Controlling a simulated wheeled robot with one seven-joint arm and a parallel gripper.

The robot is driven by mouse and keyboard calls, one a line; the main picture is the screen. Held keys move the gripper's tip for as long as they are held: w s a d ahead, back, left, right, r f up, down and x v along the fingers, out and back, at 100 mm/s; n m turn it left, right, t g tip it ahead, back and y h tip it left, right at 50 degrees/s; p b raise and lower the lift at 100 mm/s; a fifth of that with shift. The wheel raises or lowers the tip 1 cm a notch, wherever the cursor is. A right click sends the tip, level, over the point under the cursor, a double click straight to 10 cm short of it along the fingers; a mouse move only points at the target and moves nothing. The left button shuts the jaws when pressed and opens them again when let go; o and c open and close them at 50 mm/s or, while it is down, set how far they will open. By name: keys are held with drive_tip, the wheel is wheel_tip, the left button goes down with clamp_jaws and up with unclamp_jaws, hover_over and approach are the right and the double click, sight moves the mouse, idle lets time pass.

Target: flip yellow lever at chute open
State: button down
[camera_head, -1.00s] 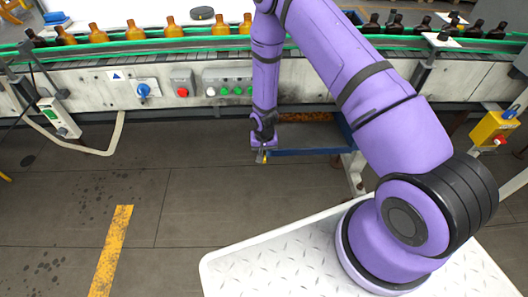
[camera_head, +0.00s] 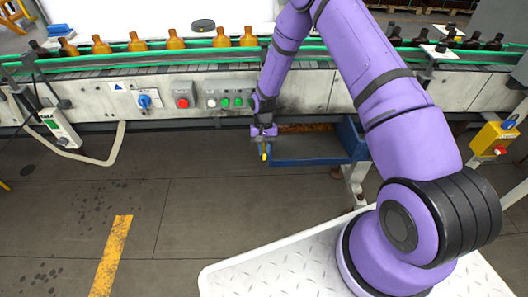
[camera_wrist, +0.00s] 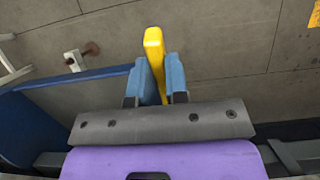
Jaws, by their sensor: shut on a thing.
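The yellow lever (camera_wrist: 154,50) sticks out between the two blue fingertips of my gripper (camera_wrist: 160,85) in the wrist view. The fingers are shut on it, one on each side. In the head view the lever's yellow tip (camera_head: 265,153) shows just below my gripper (camera_head: 264,138), at the left end of the blue chute (camera_head: 300,162). The chute's wall also shows at the left in the wrist view (camera_wrist: 40,130). The lever's mount is hidden behind my gripper.
The conveyor (camera_head: 315,92) with amber bottles (camera_head: 137,42) runs behind. A panel with a blue knob (camera_head: 145,101), a red button (camera_head: 182,102) and green buttons (camera_head: 237,102) is on its front. A yellow box (camera_head: 493,139) stands at the right.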

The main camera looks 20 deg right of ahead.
drive_tip(key=c, duration=1.1)
unclamp_jaws()
drive_tip(key=shift+r, duration=0.1)
drive_tip(key=shift+r, duration=0.4)
wheel_tip(320, 180, up, 2)
drive_tip(key=shift+w+r, duration=0.1)
drive_tip(key=shift+r, duration=0.1)
drive_tip(key=s, duration=0.5)
drive_tip(key=s+r, duration=0.1)
drive_tip(key=s, duration=1)
drive_tip(key=shift+s+r, duration=0.1)
drive_tip(key=shift+r, duration=0.2)
drive_tip(key=shift+c, duration=0.3)
